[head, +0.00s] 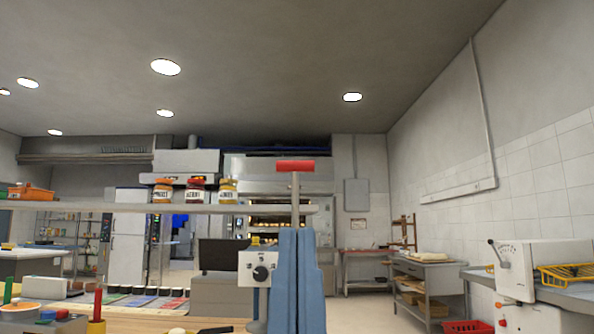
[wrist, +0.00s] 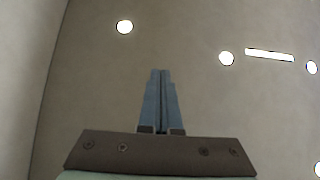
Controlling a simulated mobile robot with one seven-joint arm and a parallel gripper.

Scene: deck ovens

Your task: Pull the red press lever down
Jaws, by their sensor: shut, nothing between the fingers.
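The red press lever (head: 295,166) stands in the middle of the head view, a short red crossbar on top of an upright grey post. The lower part of the post is hidden behind blue fingers. My gripper (head: 298,230) points upward below the red bar, its blue fingers closed together with nothing between them. A visible gap lies between its tips and the bar in the picture; the distance in depth I cannot tell. In the wrist view my gripper (wrist: 161,72) shows against bare ceiling, and the lever is not there.
A white box with a black knob (head: 260,268) is left of my fingers. A shelf (head: 100,207) with several jars (head: 196,190) runs leftward behind. A worktop with colored items (head: 130,312) lies lower left. A counter with a white machine (head: 515,268) stands right.

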